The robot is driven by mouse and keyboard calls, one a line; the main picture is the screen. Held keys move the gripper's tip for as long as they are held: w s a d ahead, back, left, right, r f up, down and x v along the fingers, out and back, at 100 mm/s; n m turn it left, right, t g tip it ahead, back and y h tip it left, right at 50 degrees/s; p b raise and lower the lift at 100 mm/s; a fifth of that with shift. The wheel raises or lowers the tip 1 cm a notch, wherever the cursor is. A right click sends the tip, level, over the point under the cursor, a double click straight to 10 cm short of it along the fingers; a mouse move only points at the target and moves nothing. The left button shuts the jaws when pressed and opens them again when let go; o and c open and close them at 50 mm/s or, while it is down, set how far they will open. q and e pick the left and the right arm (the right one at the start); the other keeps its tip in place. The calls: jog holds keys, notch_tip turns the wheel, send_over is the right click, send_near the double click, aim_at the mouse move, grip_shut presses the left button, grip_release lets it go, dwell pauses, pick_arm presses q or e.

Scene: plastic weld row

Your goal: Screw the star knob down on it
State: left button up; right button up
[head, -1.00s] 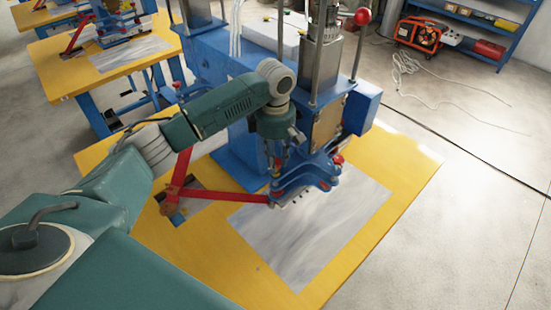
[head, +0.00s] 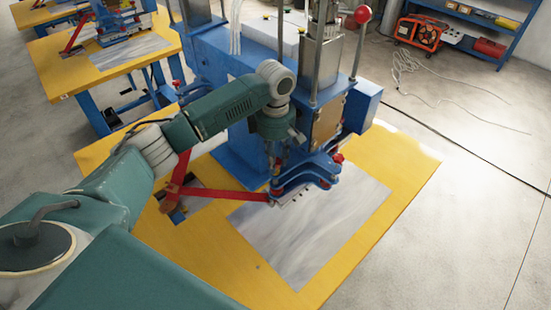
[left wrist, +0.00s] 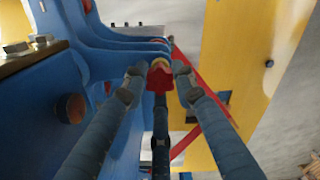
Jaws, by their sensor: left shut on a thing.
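The red star knob (left wrist: 160,78) shows in the left wrist view, on a brass-coloured stem at the blue clamp bracket (left wrist: 125,42). My left gripper (left wrist: 157,75) has its fingers on both sides of the knob and is shut on it. In the head view, my left gripper (head: 276,180) points down at the front left of the blue bracket (head: 306,174). The knob in its grip is largely hidden there. Whether the knob is seated fully down cannot be told. A second red knob (head: 337,158) sits at the bracket's right side. My right gripper is not in view.
The blue welding press (head: 238,72) stands on a yellow table (head: 408,178) with a grey metal plate (head: 325,235). A red bar (head: 228,195) runs left from the bracket, close to my gripper. The table's front right is clear.

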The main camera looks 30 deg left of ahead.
pick_arm(q)
jog(key=m, duration=0.9)
jog(key=shift+m, duration=0.3)
jog(key=m, duration=0.5)
jog(key=shift+m, duration=0.4)
jog(key=m, duration=0.4)
jog(key=shift+f, duration=0.1)
jog(key=o, duration=0.9)
